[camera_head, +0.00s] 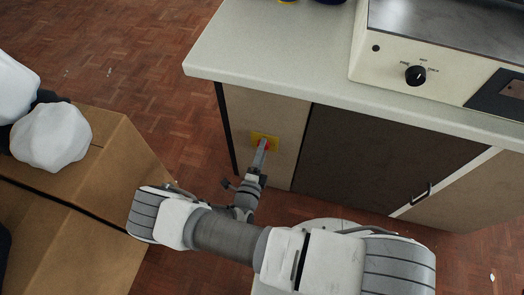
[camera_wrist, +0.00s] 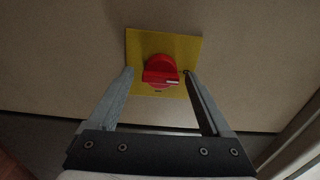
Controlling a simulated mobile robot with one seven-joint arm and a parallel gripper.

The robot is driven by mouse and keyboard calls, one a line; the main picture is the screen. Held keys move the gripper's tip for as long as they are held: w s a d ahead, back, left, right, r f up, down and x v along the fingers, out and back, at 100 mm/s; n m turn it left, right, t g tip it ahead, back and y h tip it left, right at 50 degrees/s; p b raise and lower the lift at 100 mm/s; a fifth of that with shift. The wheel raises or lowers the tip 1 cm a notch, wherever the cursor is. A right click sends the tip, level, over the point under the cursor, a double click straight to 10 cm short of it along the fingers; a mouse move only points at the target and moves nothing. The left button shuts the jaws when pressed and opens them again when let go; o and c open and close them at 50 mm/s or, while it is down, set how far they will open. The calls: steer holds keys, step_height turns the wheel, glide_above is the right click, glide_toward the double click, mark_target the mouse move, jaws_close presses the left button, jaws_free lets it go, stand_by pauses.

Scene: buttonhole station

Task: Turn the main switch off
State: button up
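The main switch is a red rotary knob (camera_wrist: 160,71) on a yellow square plate (camera_wrist: 187,45), mounted on the beige cabinet side. Its handle bar lies roughly level in the wrist view, with a pale mark at its right end. In the head view the yellow plate (camera_head: 257,136) shows, with the red knob partly hidden behind my gripper (camera_head: 262,147). In the wrist view my gripper (camera_wrist: 161,78) is open. One finger is on each side of the knob, with gaps between fingers and knob. I cannot tell how deep the fingertips reach.
A pale countertop (camera_head: 290,50) overhangs the switch. On it stands a machine with a black dial (camera_head: 415,75). A dark cabinet door (camera_head: 385,155) with a handle (camera_head: 422,194) is to the right. A cardboard box (camera_head: 125,165) stands to the left, with floor between.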

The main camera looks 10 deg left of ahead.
steer(key=s+a+p, duration=0.1)
steer(key=s+p, duration=0.2)
steer(key=s, duration=1.4)
steer(key=shift+s+a, duration=0.15)
steer(key=shift+s, duration=0.05)
